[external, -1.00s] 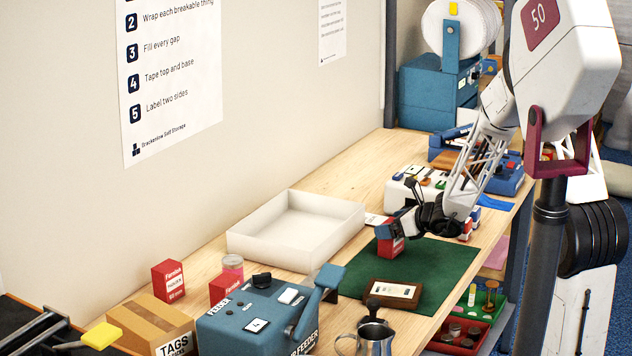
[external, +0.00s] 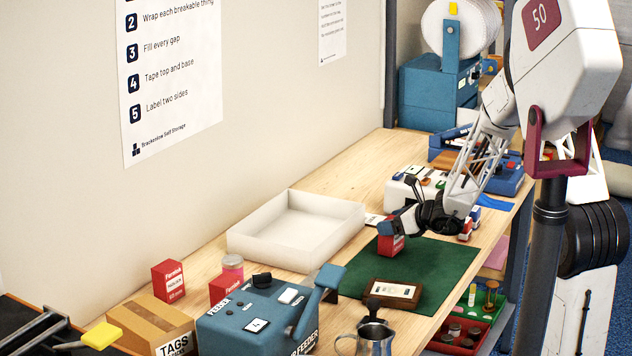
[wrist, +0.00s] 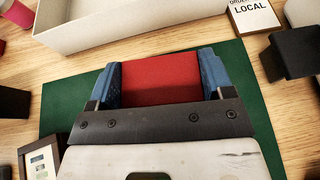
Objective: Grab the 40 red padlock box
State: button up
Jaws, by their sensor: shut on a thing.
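A red box (external: 391,246) with a white label stands on the green mat (external: 447,262), near the mat's back left edge. My gripper (external: 389,230) is shut on this box from above. In the wrist view the red box (wrist: 161,78) fills the gap between the two blue fingers of my gripper (wrist: 161,80). Its label is too small to read, and I cannot tell whether its base touches the mat. Two more red boxes stand at the left: one by the wall (external: 168,281) and one partly hidden behind the blue feeder (external: 222,288).
A white open tray (external: 253,246) stands left of the mat and looks empty. A framed card (external: 393,292) lies on the mat's front part. The blue feeder (external: 255,320), a carton (external: 152,322) and a metal jug (external: 374,335) stand in the foreground. Stamps and racks crowd the bench behind my gripper.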

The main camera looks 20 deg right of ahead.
jog(key=shift+r, duration=0.45)
jog(key=shift+s+r, duration=0.2)
jog(key=shift+r, duration=0.35)
jog(key=shift+s+r, duration=0.2)
jog(key=shift+r, duration=0.35)
jog(key=s+d+r, duration=0.1)
jog(key=s, duration=1.4)
jog(key=shift+d+r, duration=0.15)
jog(key=shift+d, duration=0.15)
